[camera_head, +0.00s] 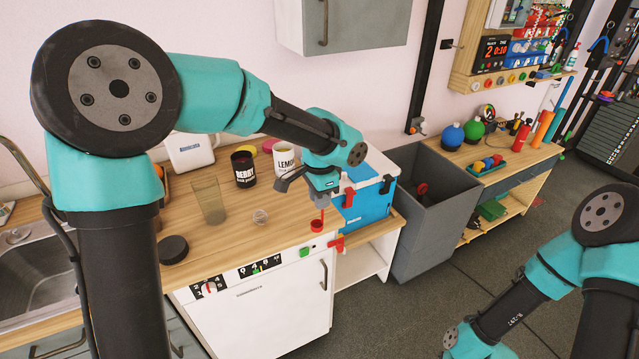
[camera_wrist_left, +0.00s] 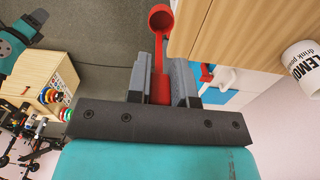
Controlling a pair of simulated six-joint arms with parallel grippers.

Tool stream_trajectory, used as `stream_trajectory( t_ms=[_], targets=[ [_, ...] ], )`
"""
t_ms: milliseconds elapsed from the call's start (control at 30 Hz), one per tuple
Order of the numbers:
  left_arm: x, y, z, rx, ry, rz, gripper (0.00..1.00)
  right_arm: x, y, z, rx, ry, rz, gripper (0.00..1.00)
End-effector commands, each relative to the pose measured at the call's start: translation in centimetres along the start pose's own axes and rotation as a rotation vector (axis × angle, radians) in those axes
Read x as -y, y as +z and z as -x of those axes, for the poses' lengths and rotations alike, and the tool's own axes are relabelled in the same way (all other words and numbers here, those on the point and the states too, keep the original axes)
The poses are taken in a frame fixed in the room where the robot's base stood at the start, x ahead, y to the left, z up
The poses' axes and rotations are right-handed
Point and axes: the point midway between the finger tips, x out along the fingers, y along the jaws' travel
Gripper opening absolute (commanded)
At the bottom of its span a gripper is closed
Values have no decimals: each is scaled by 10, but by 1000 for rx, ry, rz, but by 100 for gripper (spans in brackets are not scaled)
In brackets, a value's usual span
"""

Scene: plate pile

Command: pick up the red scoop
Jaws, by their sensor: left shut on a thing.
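The red scoop (camera_head: 317,226) shows below my left gripper (camera_head: 321,196) in the head view, at the front right edge of the wooden counter. In the left wrist view the scoop's round bowl (camera_wrist_left: 160,18) points away from my left gripper (camera_wrist_left: 161,82). Its handle lies between the two grey fingers, which are shut on it. The head view does not show clearly whether the scoop is clear of the counter. My right arm shows at the lower right of the head view, with its gripper out of frame.
A black mug (camera_head: 244,169) and a white LEMON mug (camera_head: 286,163) stand behind the gripper. A clear glass (camera_head: 209,200) and a black puck (camera_head: 173,249) are to the left. A blue-and-white box (camera_head: 368,205) stands close right, with a grey bin (camera_head: 432,217) beyond.

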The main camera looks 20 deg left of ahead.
Motion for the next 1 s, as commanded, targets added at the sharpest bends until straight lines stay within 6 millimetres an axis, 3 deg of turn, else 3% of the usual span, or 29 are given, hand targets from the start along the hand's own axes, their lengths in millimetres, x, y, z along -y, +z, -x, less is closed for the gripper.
stream_trajectory(
  t_ms=[200, 733, 867, 1000],
  targets=[
    [-20, 9, 2, 1, 0, -1, 0, 0, 0, 0, 0, 0, 0, 43],
    [-21, 10, 2, 0, 0, 1, 0, 0, 0, 0, 0, 0, 0, 43],
    [-18, 10, 3, 0, 0, 7, 0, 0, 0, 0, 0, 0, 0, 43],
    [2, 13, 8, -2, 0, 41, 0, 0, 0, 0, 0, 0, 0, 43]
  ],
)
